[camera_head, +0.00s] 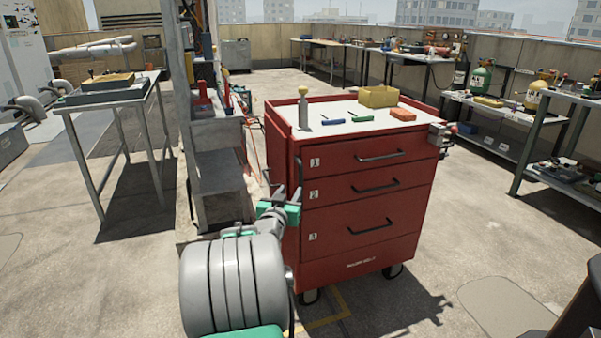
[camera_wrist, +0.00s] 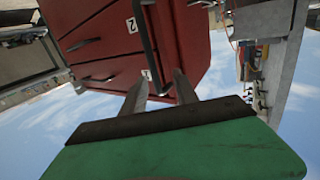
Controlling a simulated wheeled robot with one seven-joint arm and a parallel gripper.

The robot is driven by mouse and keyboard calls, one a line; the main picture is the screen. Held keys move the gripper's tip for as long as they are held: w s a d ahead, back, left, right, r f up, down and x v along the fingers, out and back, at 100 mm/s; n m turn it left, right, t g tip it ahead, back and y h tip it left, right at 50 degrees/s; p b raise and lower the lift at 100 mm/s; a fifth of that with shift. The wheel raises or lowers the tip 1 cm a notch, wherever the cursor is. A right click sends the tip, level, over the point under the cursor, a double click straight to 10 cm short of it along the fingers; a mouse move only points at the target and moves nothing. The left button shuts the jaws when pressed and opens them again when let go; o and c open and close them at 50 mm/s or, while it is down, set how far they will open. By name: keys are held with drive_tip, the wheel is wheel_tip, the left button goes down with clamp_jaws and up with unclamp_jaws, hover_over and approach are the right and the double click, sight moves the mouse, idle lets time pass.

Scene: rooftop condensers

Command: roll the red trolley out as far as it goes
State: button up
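The red trolley (camera_head: 352,215) stands upright on castors in the middle of the head view, with numbered drawers and black drawer handles on its front. A dark upright bar handle (camera_head: 298,172) runs along its front left edge. My gripper (camera_head: 289,191) is at that edge, near the lower part of the bar. In the wrist view the trolley's red face (camera_wrist: 190,40) fills the upper middle. The bar (camera_wrist: 147,40) reaches down between the two fingers of my gripper (camera_wrist: 160,82). The fingers are apart; I cannot tell whether either touches the bar.
A metal table (camera_head: 110,94) stands left, and a grey shelf (camera_head: 217,165) close behind the trolley's left side. Benches line the right. Floor in front and right of the trolley is clear.

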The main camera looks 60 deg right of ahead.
sight(300, 179)
drive_tip(key=shift+h, duration=0.3)
drive_tip(key=x, duration=0.2)
drive_tip(key=s+b+x, duration=0.1)
drive_tip(key=x, duration=0.5)
drive_tip(key=shift+s+d+r+b, duration=0.1)
drive_tip(key=shift+d+r+b, duration=0.2)
drive_tip(key=shift+d+r, duration=0.1)
drive_tip(key=shift+c, duration=0.3)
clamp_jaws()
